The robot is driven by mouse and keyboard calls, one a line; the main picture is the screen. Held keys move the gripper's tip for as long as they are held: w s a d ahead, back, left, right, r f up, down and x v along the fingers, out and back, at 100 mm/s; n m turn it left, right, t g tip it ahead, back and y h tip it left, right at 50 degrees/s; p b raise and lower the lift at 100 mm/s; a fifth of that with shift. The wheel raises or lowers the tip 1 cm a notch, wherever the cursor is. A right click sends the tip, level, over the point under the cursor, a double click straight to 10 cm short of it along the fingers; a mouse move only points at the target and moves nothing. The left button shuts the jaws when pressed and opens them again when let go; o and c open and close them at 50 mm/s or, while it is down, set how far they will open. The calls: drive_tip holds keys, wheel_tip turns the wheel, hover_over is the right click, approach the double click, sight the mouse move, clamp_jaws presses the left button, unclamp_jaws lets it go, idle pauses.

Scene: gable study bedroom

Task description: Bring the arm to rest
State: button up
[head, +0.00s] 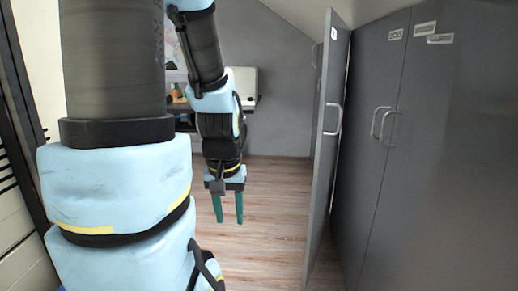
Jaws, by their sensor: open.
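My gripper (229,209) shows in the head view, left of the picture's middle. Its two teal fingers point down and stand apart, with nothing between them. It hangs above the wood floor, left of an open grey cabinet door (326,150), and I see a gap between the two. My arm runs up and out of the top of the picture, and its thick links fill the left side, hiding what is behind them.
Grey cabinets (430,160) with handles and small labels line the right under a sloped ceiling. The open door juts into the room. A dark shelf or desk with a white box (245,84) stands at the back. The wood floor (275,205) between is clear.

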wheel_tip(320, 180, up, 14)
drive_tip(key=p, duration=1.1)
drive_tip(key=shift+p, duration=0.4)
drive_tip(key=shift+o, duration=0.6)
drive_tip(key=shift+w+f, duration=0.1)
